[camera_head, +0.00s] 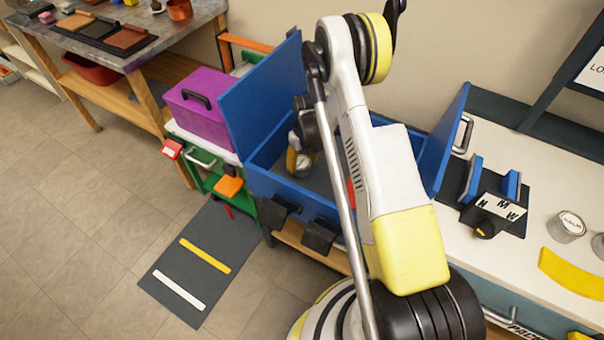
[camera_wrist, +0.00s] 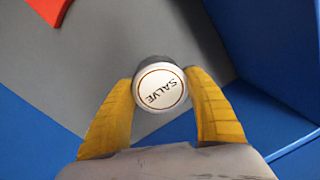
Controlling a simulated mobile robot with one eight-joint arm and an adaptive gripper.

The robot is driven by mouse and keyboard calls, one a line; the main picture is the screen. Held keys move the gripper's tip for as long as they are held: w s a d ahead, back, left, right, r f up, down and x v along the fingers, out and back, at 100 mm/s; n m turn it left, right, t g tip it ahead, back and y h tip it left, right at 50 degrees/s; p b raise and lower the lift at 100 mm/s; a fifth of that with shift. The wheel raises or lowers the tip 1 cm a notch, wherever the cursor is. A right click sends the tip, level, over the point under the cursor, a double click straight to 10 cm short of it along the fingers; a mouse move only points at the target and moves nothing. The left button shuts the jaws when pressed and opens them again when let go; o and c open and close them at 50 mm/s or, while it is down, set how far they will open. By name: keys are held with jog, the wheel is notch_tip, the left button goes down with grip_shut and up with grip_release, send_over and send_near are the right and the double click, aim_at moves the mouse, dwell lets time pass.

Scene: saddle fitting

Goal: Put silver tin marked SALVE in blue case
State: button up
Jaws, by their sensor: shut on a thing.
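The silver tin marked SALVE (camera_wrist: 162,88) is between the yellow fingers of my gripper (camera_wrist: 161,112) in the wrist view, its white lettered lid facing the camera. My gripper is shut on it. The blue case (camera_head: 262,184) stands open in the head view, with a raised blue lid at the left and a blue panel at the right. My gripper (camera_head: 297,160) and the tin are inside the case's opening, over its grey floor. I cannot tell whether the tin touches the floor. My arm hides much of the case.
A red thing (camera_wrist: 50,10) lies on the case's grey floor. A purple box (camera_head: 200,108) stands left of the case. On the white counter at right are a black fixture (camera_head: 490,205), another tin (camera_head: 568,226) and a yellow curved piece (camera_head: 572,272).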

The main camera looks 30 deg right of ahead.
aim_at(302, 171)
jog(key=shift+f+b, duration=1)
jog(key=shift+f, duration=0.95)
jog(key=shift+f, duration=0.2)
jog(key=o, duration=1.3)
jog(key=shift+o, duration=0.2)
jog(key=shift+r, duration=0.15)
